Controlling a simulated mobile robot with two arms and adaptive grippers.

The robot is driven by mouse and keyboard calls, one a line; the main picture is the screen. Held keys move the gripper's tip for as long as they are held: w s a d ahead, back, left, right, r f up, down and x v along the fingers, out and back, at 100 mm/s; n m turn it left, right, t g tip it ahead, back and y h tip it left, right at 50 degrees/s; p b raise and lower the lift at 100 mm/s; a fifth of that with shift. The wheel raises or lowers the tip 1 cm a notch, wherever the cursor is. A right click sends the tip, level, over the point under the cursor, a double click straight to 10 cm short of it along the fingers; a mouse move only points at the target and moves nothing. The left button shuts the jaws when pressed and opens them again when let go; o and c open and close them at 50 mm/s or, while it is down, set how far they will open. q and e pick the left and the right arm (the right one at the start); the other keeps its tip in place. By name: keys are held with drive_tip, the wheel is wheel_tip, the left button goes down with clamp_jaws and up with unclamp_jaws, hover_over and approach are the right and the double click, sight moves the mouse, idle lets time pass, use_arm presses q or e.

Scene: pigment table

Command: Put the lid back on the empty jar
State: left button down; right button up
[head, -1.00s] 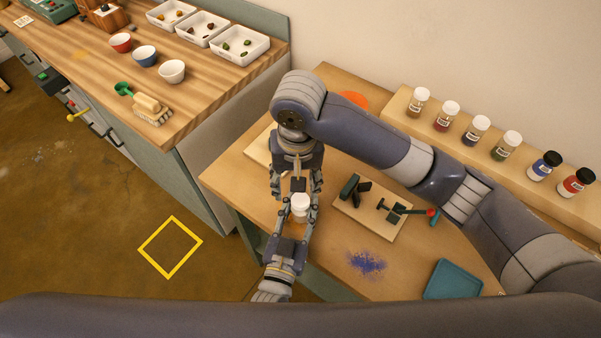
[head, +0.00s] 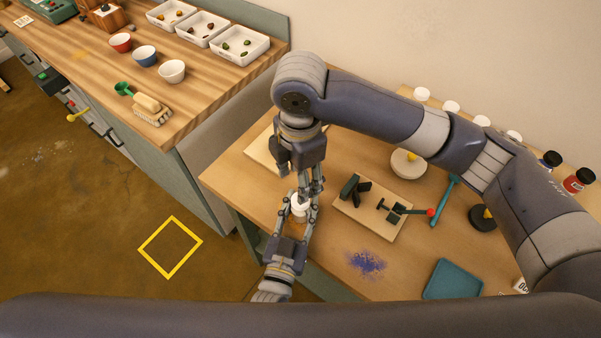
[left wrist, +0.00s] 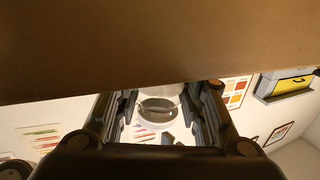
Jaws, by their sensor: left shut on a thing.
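My left gripper (head: 300,212) comes up from the bottom of the head view and is shut on a small jar with a white top (head: 299,208). It holds the jar near the table's front left edge. In the left wrist view the clear, empty-looking jar (left wrist: 158,106) sits between the fingers of the left gripper (left wrist: 160,115). My right gripper (head: 312,192) hangs down just above and right of the white top. Its fingers look close together, but their gap is unclear. I cannot tell whether it touches the top or how the lid sits.
Several lidded jars stand on the back shelf, partly behind my right arm. A workbench (head: 190,105) stands left.

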sight(300, 208)
drive_tip(key=n, duration=0.4)
drive_tip(key=shift+s+d+r, duration=0.1)
drive_tip(key=shift+d+r, duration=0.05)
drive_tip(key=shift+r, duration=0.1)
drive_tip(key=shift+f, duration=4)
drive_tip(key=shift+c, duration=0.4)
